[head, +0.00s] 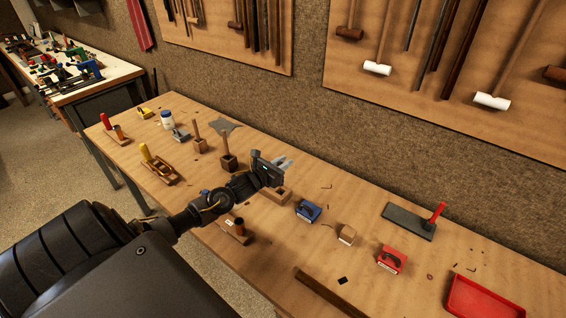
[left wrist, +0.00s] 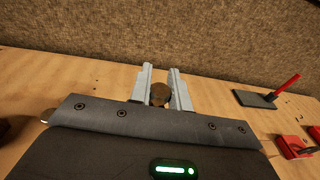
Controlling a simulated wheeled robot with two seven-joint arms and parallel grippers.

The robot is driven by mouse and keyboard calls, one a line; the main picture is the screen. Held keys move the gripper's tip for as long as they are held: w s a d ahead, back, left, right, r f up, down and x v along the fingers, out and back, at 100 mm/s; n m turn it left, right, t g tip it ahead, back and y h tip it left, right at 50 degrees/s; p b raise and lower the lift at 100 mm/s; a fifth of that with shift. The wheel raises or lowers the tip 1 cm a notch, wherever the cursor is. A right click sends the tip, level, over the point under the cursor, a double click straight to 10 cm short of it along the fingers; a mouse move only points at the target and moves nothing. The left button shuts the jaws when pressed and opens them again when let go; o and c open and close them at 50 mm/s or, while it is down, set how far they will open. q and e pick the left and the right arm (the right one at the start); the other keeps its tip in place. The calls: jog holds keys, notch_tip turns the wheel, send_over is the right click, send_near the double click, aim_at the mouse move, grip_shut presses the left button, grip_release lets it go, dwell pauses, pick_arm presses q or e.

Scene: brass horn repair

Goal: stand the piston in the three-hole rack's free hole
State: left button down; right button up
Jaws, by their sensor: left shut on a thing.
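My left gripper (head: 282,164) is over the middle of the bench. In the left wrist view its two pale fingers (left wrist: 165,88) are closed on a round, brown-brass thing, seen end-on, which I take to be the piston (left wrist: 161,95). The gripper hides the piston in the head view. A low wooden block (head: 282,196) stands just below and beside the gripper, partly covered by it; I cannot tell whether it is the three-hole rack or see its holes. Another wooden holder (head: 229,236) with a brown cylinder (head: 239,226) stands near the front edge. My right gripper is not in view.
A blue block (head: 308,211), a small wooden block (head: 346,235) and a red block (head: 391,260) lie to the right. A red tray (head: 487,297) and a grey plate (head: 408,222) with a red-handled tool are further right. Wooden-handled blocks (head: 228,164) stand left of the gripper.

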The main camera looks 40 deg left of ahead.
pick_arm(q)
notch_tip(320, 180, down, 3)
jog(key=shift+r+b, duration=0.15)
jog(key=shift+b, duration=0.7)
dwell(1.1)
jog(key=shift+f+b, duration=2.05)
jog(key=c, duration=1.2)
grip_release()
jog(key=shift+c, duration=0.2)
